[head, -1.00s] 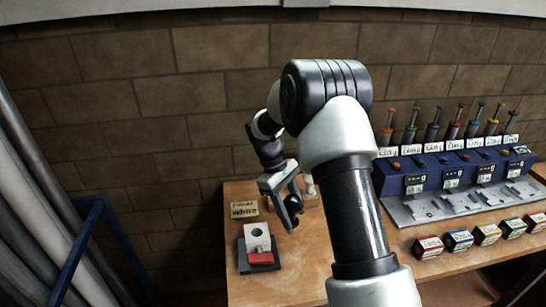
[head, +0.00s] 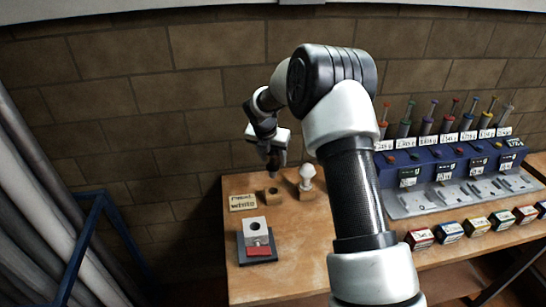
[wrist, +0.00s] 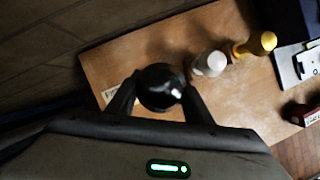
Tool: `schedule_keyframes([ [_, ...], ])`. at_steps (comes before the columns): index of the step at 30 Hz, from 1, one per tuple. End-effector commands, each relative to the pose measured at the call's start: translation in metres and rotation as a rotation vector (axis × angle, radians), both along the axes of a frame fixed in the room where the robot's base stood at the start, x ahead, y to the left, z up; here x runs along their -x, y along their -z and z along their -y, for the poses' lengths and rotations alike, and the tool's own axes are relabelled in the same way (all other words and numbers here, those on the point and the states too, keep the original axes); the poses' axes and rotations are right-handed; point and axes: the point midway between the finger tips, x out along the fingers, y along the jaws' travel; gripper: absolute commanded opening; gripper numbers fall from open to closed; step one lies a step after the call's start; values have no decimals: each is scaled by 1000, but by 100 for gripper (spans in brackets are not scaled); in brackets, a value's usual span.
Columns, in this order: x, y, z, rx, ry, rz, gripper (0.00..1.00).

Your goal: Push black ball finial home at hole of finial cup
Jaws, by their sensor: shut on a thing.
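The black ball finial (wrist: 160,87) is between the two fingers of my gripper (wrist: 160,97) in the wrist view; the gripper is shut on it. In the head view my gripper (head: 275,160) is above a small wooden block (head: 272,197) with a dark round spot on top, at the back of the table. The ball is hard to make out there. A pale grey square piece with a dark round hole (head: 254,226), which looks like the finial cup, sits at the front left with a red part at its front. The gripper is apart from it.
A white ball finial (head: 307,174) stands on a wooden block right of my gripper. The wrist view shows a yellow finial (wrist: 262,44) beyond it. A sign (head: 242,203) reading "white" lies left. A blue rack (head: 440,165) and several coloured boxes (head: 452,232) are at right.

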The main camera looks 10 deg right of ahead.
Motion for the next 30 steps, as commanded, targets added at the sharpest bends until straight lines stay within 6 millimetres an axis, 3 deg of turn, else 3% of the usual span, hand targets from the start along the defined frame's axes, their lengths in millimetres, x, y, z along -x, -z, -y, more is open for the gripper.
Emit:
schedule_keyframes([
  [11, 0, 5, 0, 6, 3, 8, 20],
  [30, 0, 56, 0, 5, 3, 7, 20],
])
